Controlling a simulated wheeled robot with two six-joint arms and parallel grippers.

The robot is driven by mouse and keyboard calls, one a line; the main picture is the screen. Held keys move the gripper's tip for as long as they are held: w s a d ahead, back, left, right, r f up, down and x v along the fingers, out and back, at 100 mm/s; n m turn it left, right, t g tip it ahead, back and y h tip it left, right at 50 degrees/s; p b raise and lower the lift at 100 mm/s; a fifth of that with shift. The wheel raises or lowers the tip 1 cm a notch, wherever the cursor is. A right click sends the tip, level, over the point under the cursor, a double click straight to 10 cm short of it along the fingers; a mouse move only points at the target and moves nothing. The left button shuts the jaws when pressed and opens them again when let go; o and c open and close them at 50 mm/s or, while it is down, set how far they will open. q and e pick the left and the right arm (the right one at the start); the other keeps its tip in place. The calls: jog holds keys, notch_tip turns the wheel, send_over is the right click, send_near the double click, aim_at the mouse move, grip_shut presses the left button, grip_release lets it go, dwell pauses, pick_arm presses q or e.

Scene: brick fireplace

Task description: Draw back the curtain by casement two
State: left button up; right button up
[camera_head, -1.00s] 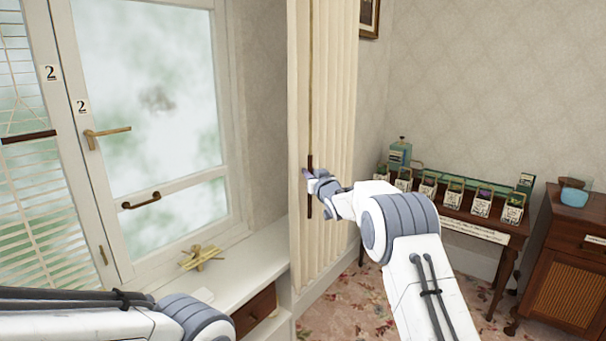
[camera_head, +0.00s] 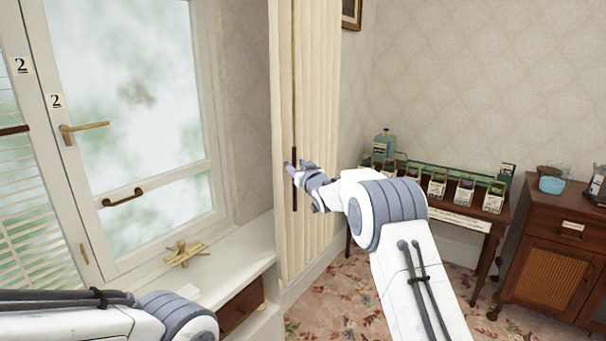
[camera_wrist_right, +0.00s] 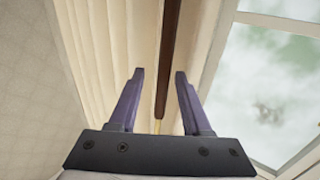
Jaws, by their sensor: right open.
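The cream pleated curtain (camera_head: 318,100) hangs bunched to the right of casement two (camera_head: 140,90), which bears a "2" plate (camera_head: 56,101). A thin cord runs down the curtain to a dark brown rod (camera_head: 294,198). My right gripper (camera_head: 289,168) is at this rod, its fingers partly hidden by the wrist. In the right wrist view the gripper (camera_wrist_right: 158,74) is open, with the rod (camera_wrist_right: 170,60) between its two purple fingers in the picture. I cannot tell whether they touch it.
A white sill (camera_head: 230,255) holds a brass piece (camera_head: 184,253). A brass handle (camera_head: 84,131) sits on the casement frame. To the right stand a table (camera_head: 465,222) with several small boxes and a wooden cabinet (camera_head: 560,240). Flowered carpet is open between.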

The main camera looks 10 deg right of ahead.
jog(key=s+d+b, duration=0.2)
jog(key=s+b, duration=0.1)
jog(key=s, duration=0.6)
jog(key=s+a+f+n+g, duration=0.1)
jog(key=s+a+f+g, duration=0.25)
jog(key=s, duration=0.35)
jog(key=s+a+f+g, duration=0.2)
jog(key=s+a+f, duration=0.1)
jog(key=s+a, duration=0.3)
jog(key=s+a+f+n+g, duration=0.1)
jog(key=s+a+f+g, duration=0.25)
jog(key=s, duration=0.45)
jog(key=s+f+n+g, duration=0.1)
jog(key=s+f+g, duration=0.1)
jog(key=s, duration=0.8)
jog(key=s+d+f+n+g+h, duration=0.1)
jog(key=s+f+g, duration=0.1)
jog(key=s, duration=0.9)
jog(key=s+d+f+n+g+h, duration=0.1)
jog(key=s+f+g, duration=0.2)
jog(key=s, duration=0.8)
jog(key=shift+s+g, duration=0.2)
jog(key=shift+g, duration=0.6)
